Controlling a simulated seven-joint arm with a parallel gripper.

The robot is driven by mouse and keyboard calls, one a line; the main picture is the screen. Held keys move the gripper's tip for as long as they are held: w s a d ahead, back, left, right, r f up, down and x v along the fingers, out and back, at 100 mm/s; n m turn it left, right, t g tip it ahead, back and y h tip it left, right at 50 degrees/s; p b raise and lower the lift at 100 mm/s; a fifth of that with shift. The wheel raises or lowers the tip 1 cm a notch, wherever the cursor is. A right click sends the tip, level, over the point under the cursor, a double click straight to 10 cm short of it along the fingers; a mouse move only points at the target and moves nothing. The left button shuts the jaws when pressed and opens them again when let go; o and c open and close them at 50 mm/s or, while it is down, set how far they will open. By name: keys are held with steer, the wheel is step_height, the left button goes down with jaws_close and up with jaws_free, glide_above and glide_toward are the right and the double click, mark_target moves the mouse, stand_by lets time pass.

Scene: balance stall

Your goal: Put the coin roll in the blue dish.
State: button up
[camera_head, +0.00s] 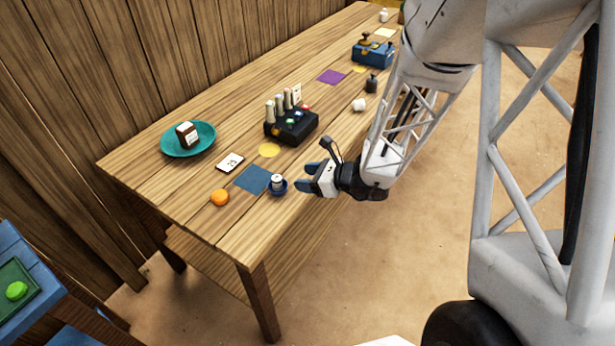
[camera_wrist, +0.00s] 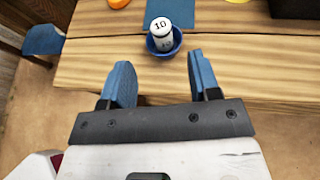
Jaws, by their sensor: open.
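A small white cylinder marked 10, seemingly the coin roll (camera_head: 277,180), stands upright in the small blue dish (camera_head: 278,191) near the table's front edge. In the wrist view the roll (camera_wrist: 158,26) rises above the rim of the dish (camera_wrist: 151,47). My gripper (camera_head: 304,178) is open and empty, just to the right of the dish in the head view. In the wrist view its blue fingers (camera_wrist: 159,65) are spread apart, with dish and roll just beyond their tips. Nothing is between the fingers.
A blue mat (camera_head: 253,179) lies beside the dish, with an orange (camera_head: 220,197) to its left. A black stand (camera_head: 300,127) with upright cylinders, a teal plate (camera_head: 205,149) holding a brown block, and a white cup-like piece (camera_head: 359,104) stand farther back.

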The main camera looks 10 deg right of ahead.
steer(key=s+a+r+n+g+h, duration=0.1)
steer(key=s+a+r+n+g, duration=0.15)
steer(key=s+r+n, duration=0.35)
steer(key=s+a+r+n+g+h, duration=0.1)
steer(key=s+r+n+g, duration=0.35)
steer(key=r+n, duration=0.2)
steer(key=s+d+r+n+t+h, duration=0.1)
steer(key=s+d+r+n+h, duration=0.7)
steer(key=s+r+n, duration=0.3)
steer(key=shift+s+r+n+t+h, duration=0.2)
steer(key=shift+s+n+t+h, duration=0.2)
steer(key=shift+s+n+h, duration=0.55)
